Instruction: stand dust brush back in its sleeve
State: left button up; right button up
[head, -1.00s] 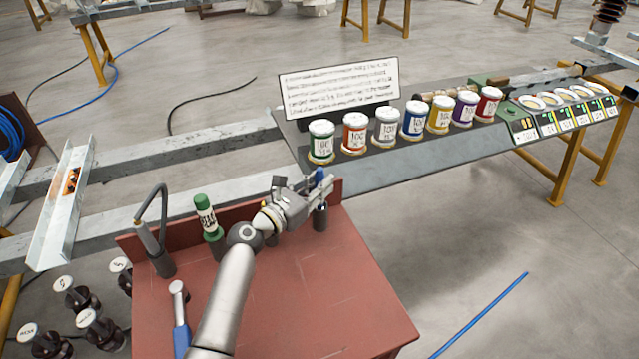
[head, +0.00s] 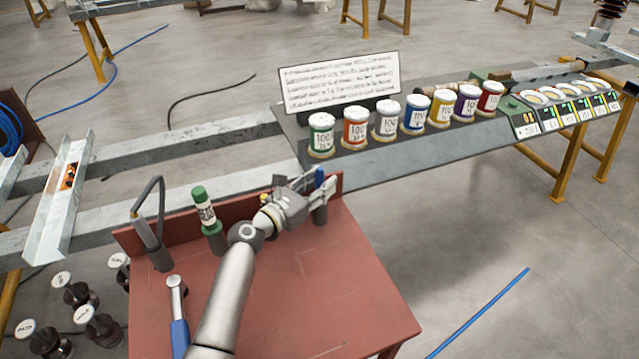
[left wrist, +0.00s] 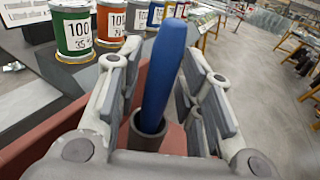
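The dust brush (head: 319,178), seen as a blue handle, stands with its lower end in a dark grey sleeve (head: 320,214) at the back right corner of the red table. In the left wrist view the blue handle (left wrist: 162,75) rises from the round sleeve mouth (left wrist: 147,138) and leans slightly. The brush's lower part is hidden in the sleeve. My left gripper (head: 318,184) is around the handle. In the left wrist view its fingers (left wrist: 160,75) are spread on both sides, with a gap at the left. My right gripper is not in view.
A green-capped bottle (head: 203,208) stands in a holder, and a grey holder with a curved tool (head: 152,240) is to its left. Colored cans (head: 355,128) and a sign (head: 340,82) stand behind.

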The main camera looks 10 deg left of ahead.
pick_arm(q)
jog(key=shift+o, duration=0.2)
jog(key=shift+s+a, duration=0.1)
jog(key=shift+s, duration=0.05)
jog(key=v, duration=1.1)
jog(key=shift+s, duration=0.3)
jog(key=shift+a+r, duration=0.1)
